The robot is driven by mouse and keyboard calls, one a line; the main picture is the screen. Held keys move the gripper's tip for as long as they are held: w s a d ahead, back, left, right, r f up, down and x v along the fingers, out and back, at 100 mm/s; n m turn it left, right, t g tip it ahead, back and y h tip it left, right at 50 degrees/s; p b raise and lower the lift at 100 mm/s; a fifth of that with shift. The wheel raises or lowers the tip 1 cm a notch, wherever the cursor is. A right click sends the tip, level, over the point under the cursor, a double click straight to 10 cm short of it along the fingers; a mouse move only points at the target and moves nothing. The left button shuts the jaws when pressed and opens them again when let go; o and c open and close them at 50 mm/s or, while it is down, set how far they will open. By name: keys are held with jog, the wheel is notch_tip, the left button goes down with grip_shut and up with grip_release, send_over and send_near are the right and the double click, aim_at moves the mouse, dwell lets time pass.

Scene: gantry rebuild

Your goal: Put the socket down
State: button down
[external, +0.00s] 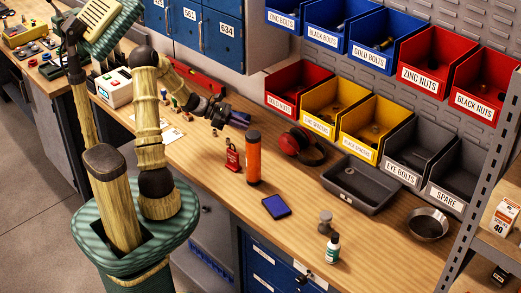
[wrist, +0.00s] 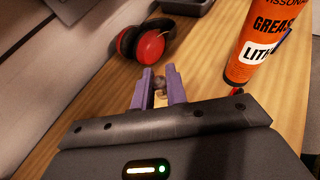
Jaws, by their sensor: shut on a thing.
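My gripper (external: 238,118) is over the back part of the wooden bench, left of the orange grease tube. In the wrist view its two purple fingers (wrist: 159,76) are closed on a small dark metallic socket (wrist: 159,85). Only a little of the socket shows between the fingers. In the external view the socket is too small or hidden to make out. I cannot tell how high it is above the bench top (external: 290,190).
The grease tube (external: 253,160) stands upright and also shows at right in the wrist view (wrist: 262,40). A red padlock (external: 232,158) is beside it. Bins line the wall.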

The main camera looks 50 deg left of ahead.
send_over(242, 153)
notch_tip(242, 153, down, 6)
jog(key=shift+s+r, duration=0.1)
dwell(0.5)
notch_tip(242, 153, down, 4)
jog(key=shift+f, duration=0.1)
dwell(0.3)
jog(key=shift+f, duration=0.35)
jog(key=shift+f+b, duration=0.25)
jog(key=shift+b, duration=0.15)
